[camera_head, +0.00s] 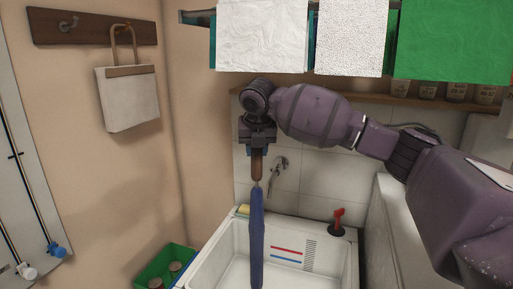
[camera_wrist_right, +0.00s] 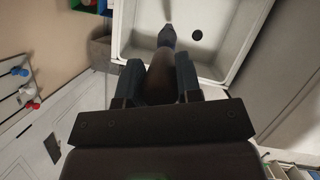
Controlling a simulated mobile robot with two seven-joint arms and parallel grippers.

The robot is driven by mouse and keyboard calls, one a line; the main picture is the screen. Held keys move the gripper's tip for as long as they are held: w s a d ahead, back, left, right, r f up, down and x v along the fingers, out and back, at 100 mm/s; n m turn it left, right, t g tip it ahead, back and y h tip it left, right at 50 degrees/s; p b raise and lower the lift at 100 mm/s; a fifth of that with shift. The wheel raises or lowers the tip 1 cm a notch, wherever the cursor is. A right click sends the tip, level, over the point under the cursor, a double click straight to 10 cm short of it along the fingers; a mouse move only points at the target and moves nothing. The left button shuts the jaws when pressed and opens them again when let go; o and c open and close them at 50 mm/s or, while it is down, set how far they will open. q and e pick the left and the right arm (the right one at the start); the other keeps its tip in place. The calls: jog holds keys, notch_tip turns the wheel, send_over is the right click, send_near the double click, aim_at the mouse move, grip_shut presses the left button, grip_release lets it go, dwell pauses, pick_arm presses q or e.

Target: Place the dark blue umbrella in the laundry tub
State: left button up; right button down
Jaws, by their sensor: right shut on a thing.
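The dark blue umbrella (camera_head: 257,235) hangs nearly upright in the head view, with its brown handle (camera_head: 257,166) at the top. My right gripper (camera_head: 257,148) is shut on the handle. In the right wrist view the gripper's fingers (camera_wrist_right: 160,82) stand on either side of the dark handle, and the umbrella's blue part (camera_wrist_right: 167,38) shows beyond them. The white laundry tub (camera_head: 213,255) lies below; the umbrella hangs over it in both views. The tub's rim also shows in the wrist view (camera_wrist_right: 116,30). The umbrella's lower end is cut off in the head view. My left gripper is not in view.
A green crate (camera_head: 160,266) with round things stands left of the tub. A tap (camera_head: 278,166) is on the tiled wall behind, and a red-handled plunger (camera_head: 338,220) stands at the tub's back right. A bag (camera_head: 128,98) hangs left.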

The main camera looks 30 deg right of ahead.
jog(key=shift+f, duration=0.45)
jog(key=c, duration=0.8)
grip_release()
jog(key=shift+r, duration=0.25)
jog(key=shift+b+v, duration=0.3)
jog(key=shift+v, duration=0.65)
pick_arm(q)
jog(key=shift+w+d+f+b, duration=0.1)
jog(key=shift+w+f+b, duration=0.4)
jog(key=shift+b, duration=0.4)
pick_arm(e)
jog(key=shift+s+a, duration=0.9)
jog(key=shift+s, duration=0.85)
jog(key=shift+s+a, duration=0.9)
jog(key=shift+s, duration=0.85)
jog(key=shift+s+a, duration=0.9)
jog(key=shift+s, duration=0.85)
